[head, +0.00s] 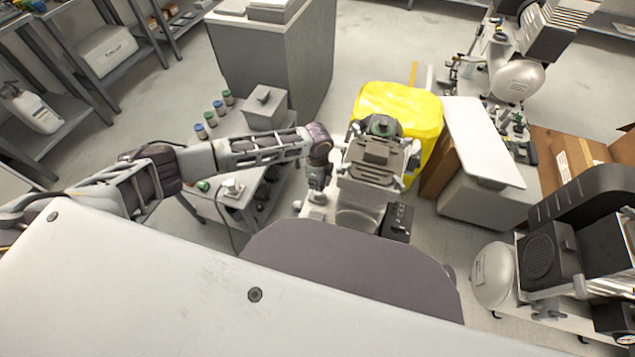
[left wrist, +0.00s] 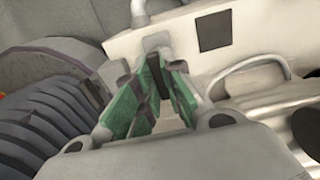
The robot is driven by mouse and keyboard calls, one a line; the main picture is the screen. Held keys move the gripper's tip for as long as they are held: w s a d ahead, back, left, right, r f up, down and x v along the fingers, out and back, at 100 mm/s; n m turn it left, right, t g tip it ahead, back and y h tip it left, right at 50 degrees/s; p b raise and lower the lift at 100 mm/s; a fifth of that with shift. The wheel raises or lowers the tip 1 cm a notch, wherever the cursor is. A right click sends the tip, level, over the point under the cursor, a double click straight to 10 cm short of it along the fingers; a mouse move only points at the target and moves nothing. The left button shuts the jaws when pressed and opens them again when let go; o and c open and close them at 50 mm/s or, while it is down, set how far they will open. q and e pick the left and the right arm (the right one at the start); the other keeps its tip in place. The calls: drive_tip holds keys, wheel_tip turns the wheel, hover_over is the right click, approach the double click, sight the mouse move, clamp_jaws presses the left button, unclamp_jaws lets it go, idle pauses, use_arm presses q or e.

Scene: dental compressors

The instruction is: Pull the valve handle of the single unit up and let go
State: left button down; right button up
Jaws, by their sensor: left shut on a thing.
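The single unit (head: 374,160) stands in the middle of the head view, with a grey-brown ribbed top and a pale body. My left gripper (head: 317,194) points down at its left side. In the left wrist view my left gripper (left wrist: 160,88) has its green-padded fingers closed around a small dark part, the valve handle (left wrist: 155,70). The fingers hide much of the handle, and its exact angle cannot be told. The unit's pale body (left wrist: 180,42) lies behind the fingers, and dark ribs (left wrist: 45,125) show at left. My right gripper is not in view.
A yellow cover (head: 415,110) is behind the unit. A small table (head: 235,205) with jars stands left of it, and a grey cabinet (head: 285,60) behind. A white panel (head: 480,140) and other compressors (head: 550,265) are at right. Open floor shows between them.

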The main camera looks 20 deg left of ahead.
use_arm(q)
drive_tip(key=c, duration=1.5)
unclamp_jaws()
drive_tip(key=shift+r, duration=0.15)
wheel_tip(320, 180, up, 12)
